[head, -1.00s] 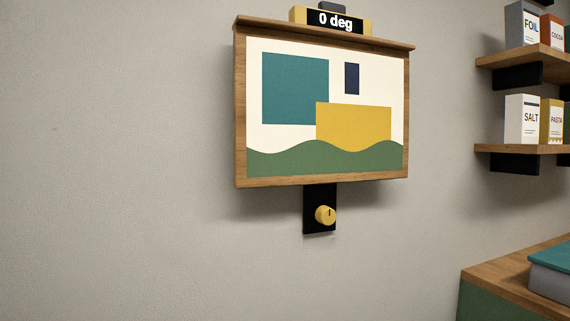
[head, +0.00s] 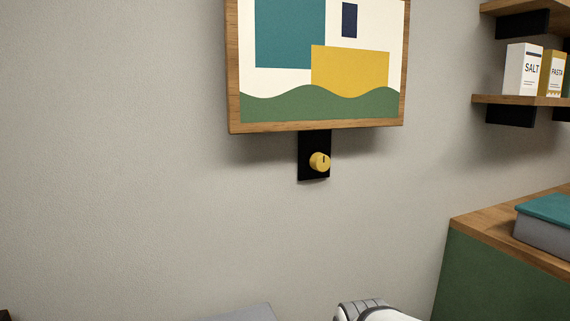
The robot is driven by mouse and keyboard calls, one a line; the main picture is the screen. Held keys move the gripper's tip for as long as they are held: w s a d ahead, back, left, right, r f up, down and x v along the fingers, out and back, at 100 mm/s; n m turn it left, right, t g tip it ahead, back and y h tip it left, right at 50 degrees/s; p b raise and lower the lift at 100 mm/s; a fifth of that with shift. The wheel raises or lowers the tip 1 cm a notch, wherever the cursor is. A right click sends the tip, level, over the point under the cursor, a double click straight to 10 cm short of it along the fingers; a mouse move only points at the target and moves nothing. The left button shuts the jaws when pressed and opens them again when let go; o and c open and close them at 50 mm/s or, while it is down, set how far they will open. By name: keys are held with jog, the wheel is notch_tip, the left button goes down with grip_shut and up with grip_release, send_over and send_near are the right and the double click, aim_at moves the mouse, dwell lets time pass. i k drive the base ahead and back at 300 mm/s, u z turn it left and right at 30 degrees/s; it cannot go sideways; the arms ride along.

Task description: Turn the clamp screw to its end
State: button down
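The clamp screw (head: 320,162) is a round yellow knob with a dark line near its top. It sits on a black plate (head: 308,172) that hangs below the wooden picture frame (head: 318,128) on the wall. Nothing touches the knob. My gripper is not clearly in view. A white and grey part of my arm shows at the bottom edge, well below the knob.
A green cabinet with a wooden top (head: 478,216) stands at the right, with a grey and teal box (head: 548,225) on it. Shelves (head: 520,99) with a salt box (head: 522,70) and a pasta box (head: 551,74) are above. The wall left of the knob is bare.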

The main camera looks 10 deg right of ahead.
aim_at(319, 162)
jog(key=u, duration=0.9)
jog(key=k, duration=1.45)
jog(key=z, duration=0.85)
jog(key=i, duration=1)
jog(key=z, duration=0.1)
